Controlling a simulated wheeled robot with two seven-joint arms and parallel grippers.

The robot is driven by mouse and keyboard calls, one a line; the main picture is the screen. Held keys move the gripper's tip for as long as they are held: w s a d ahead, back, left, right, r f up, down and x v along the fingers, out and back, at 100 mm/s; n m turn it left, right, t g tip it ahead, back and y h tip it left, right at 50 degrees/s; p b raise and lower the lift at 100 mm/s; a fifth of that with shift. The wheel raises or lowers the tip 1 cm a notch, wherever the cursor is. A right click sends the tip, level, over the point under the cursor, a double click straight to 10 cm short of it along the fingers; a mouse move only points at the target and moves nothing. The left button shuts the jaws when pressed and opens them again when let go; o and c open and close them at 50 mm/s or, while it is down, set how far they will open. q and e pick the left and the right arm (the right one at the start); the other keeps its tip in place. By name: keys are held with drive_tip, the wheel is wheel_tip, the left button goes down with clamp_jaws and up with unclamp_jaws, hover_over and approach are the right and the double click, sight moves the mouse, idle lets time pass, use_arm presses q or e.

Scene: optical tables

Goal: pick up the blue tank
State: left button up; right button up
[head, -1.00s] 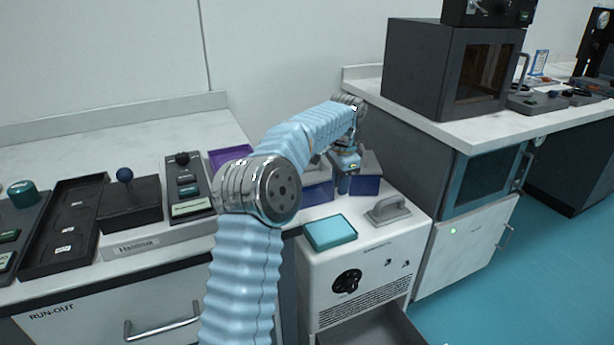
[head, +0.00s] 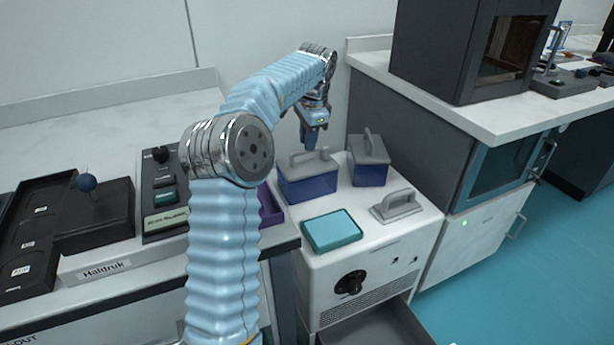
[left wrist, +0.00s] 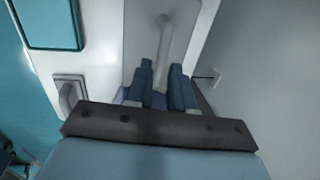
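Two blue tanks with grey handled lids stand on the white cabinet. The left blue tank (head: 309,187) is under my left gripper (head: 311,146); the right blue tank (head: 370,175) stands apart, further right. In the left wrist view, my left gripper (left wrist: 165,88) has its two blue fingers apart with nothing between them. A grey lid (left wrist: 143,40) with a light bar handle (left wrist: 165,38) lies beyond the fingertips, and a strip of blue shows near the fingers. In the head view, the fingertips are close to the left tank's handle; contact cannot be told. My right gripper is not in view.
A teal box (head: 332,231) and a grey handled block (head: 397,205) sit at the front of the white cabinet (head: 345,262). A purple container (head: 270,206) is left of the tanks. An open drawer (head: 375,327) juts out below. A dark oven-like box (head: 470,50) stands right.

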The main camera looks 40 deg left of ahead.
sight(305, 153)
use_arm(q)
drive_tip(key=f, duration=0.2)
drive_tip(key=a+f, duration=0.1)
drive_tip(key=f, duration=0.2)
drive_tip(key=shift+w+a+f, duration=0.1)
drive_tip(key=shift+w+a, duration=0.05)
clamp_jaws()
